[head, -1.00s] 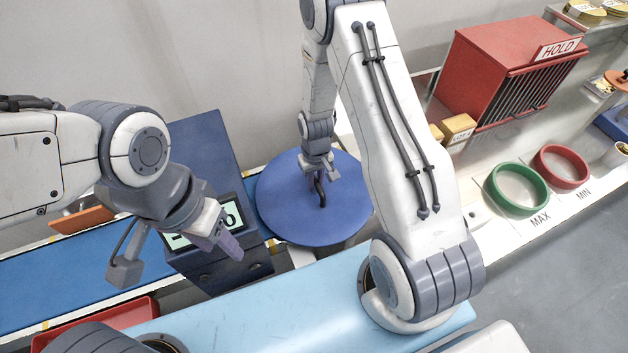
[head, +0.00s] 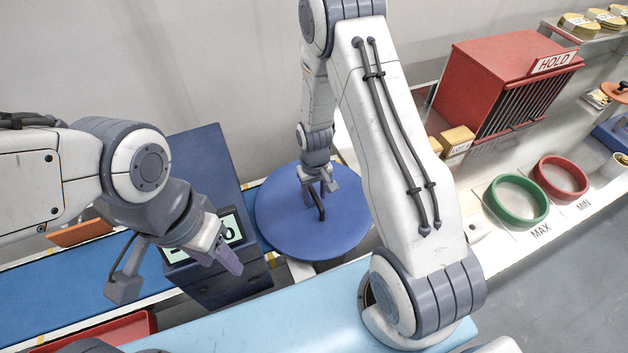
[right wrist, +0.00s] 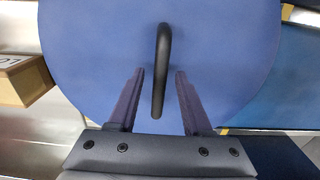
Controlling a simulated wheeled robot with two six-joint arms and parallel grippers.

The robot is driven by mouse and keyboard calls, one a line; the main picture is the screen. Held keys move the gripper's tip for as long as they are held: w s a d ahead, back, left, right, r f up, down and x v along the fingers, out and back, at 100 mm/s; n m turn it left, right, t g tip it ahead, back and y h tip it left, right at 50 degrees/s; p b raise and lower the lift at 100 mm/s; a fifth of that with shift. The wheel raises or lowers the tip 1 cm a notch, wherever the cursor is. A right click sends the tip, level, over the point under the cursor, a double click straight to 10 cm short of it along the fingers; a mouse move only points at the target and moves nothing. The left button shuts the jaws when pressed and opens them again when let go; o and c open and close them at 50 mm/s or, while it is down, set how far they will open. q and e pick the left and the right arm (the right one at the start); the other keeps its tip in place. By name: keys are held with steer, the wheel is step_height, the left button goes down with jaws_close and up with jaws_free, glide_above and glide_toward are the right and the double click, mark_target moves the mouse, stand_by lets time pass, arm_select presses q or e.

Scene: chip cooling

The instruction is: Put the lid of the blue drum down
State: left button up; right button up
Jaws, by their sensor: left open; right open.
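The blue round lid (head: 281,222) lies flat on top of the drum, whose body is mostly hidden beneath it. A dark arched handle (head: 319,208) stands up from its middle. My right gripper (head: 322,197) is just above the lid at the handle. In the right wrist view, its open fingers (right wrist: 158,85) stand on either side of the handle (right wrist: 160,62), with a gap on both sides. The lid (right wrist: 90,45) fills most of that view. My left gripper (head: 232,255) is open and empty, in front of the dark blue box with a display.
The dark blue display box (head: 208,160) stands left of the lid. A red HOLD cabinet (head: 490,75), a small carton (head: 458,137), a green ring (head: 495,210) and a red ring (head: 540,180) are on the right.

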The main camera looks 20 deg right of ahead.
step_height(320, 180, up, 11)
steer(key=b, duration=0.3)
steer(key=s+a+r+n, duration=0.5)
steer(key=s+a+r, duration=0.5)
steer(key=s+a, duration=0.3)
steer(key=shift+s+r+y, duration=0.25)
steer(key=shift+s+y, duration=0.15)
steer(key=shift+s, duration=0.6)
steer(key=shift+o, duration=0.4)
steer(key=s+a+r+n, duration=0.1)
steer(key=s, duration=0.5)
steer(key=shift+s+r+n, duration=0.25)
steer(key=shift+s+n, duration=0.05)
steer(key=shift+n, duration=0.1)
steer(key=m+t+y, duration=0.1)
steer(key=m, duration=0.5)
glide_toward(314, 195)
steer(key=f, duration=0.3)
steer(key=a+f, duration=0.1)
steer(key=f, duration=0.1)
steer(key=shift+w+b, duration=0.25)
steer(key=shift+b, duration=0.15)
steer(key=f, duration=0.3)
steer(key=w+f, duration=0.1)
steer(key=f, duration=0.1)
steer(key=shift+a+f, duration=0.2)
steer(key=shift+f, duration=0.15)
steer(key=shift+s, duration=0.1)
jaws_close()
steer(key=shift+r, duration=0.1)
